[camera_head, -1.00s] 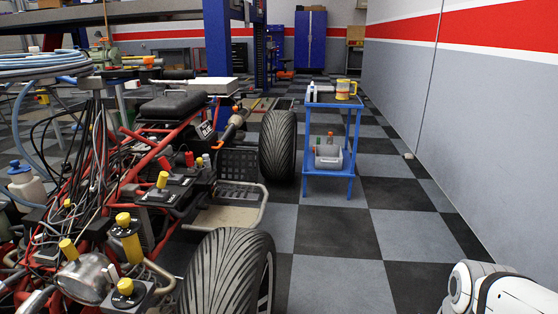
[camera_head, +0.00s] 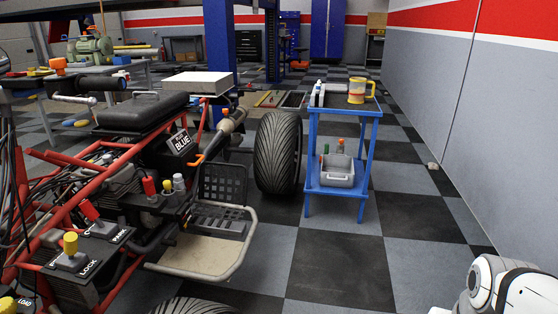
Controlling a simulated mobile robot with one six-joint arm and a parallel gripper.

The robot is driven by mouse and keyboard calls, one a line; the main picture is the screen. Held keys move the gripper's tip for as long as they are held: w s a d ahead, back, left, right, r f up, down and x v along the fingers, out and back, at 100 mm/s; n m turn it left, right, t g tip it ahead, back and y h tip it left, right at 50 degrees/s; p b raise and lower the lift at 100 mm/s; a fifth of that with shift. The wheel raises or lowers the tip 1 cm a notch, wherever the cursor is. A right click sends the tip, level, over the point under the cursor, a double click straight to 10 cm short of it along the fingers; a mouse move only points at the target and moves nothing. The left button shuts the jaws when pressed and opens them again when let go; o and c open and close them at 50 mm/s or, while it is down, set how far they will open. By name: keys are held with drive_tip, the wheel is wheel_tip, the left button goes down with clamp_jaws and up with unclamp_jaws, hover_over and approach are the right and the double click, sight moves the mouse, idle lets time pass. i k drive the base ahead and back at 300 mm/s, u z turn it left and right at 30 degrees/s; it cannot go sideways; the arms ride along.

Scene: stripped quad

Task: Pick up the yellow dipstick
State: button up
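No thing in view is clearly a dipstick. A yellow knob (camera_head: 71,243) stands upright on a black block marked LOCK, on the red-framed quad (camera_head: 35,235) at the lower left. Part of another yellow knob (camera_head: 8,304) is cut off at the bottom left corner. I cannot tell whether any of these is the dipstick. A white part of my arm (camera_head: 505,287) shows at the bottom right. My gripper is out of view.
A blue cart (camera_head: 313,145) stands right of the quad's rear tyre (camera_head: 279,153). It carries a yellow mug (camera_head: 357,92) on top and a grey bin (camera_head: 337,171) below. Checkered floor (camera_head: 345,266) is free in front of it. A grey wall (camera_head: 440,105) closes the right side.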

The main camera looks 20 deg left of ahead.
sight(166, 184)
drive_tip(key=z, duration=0.05)
drive_tip(key=i, duration=2.3)
drive_tip(key=u, duration=3)
drive_tip(key=i, duration=1)
